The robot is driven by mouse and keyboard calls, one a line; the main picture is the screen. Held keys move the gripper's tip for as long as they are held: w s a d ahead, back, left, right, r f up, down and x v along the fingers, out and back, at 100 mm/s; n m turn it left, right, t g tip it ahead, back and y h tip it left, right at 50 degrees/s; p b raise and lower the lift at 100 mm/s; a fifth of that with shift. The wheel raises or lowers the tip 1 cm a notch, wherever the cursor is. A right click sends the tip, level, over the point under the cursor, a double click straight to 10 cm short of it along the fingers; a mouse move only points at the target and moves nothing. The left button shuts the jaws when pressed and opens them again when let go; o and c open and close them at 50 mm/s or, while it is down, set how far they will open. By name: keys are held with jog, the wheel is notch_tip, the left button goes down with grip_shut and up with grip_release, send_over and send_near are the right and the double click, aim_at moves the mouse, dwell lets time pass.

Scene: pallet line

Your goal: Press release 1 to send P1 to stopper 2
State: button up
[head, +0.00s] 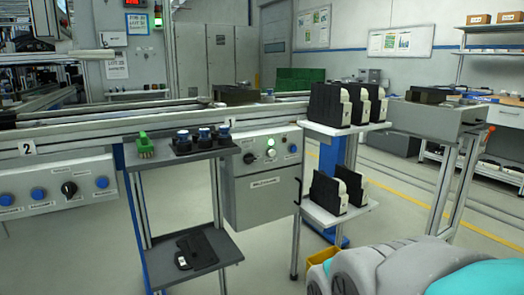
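A sloped grey control panel (60,198) is at the left edge, below the conveyor rail. It has a blue button (102,182), a black rotary knob (69,189) and another blue button (7,200); their labels are too small to read. A white plate marked 2 (26,148) is on the rail above it. A second control box (262,190) hangs in the middle, with a lit green lamp (292,148), a white button and a dark knob. I cannot tell which control is release 1. I cannot make out P1 or stopper 2. My gripper is not in view.
A dark shelf stand (185,155) with a green part and dark-blue-topped parts stands between the panels. A white two-tier rack (325,215) with black and cream parts stands right of the middle box. A yellow bin (322,255) is below. My arm fills the bottom right corner.

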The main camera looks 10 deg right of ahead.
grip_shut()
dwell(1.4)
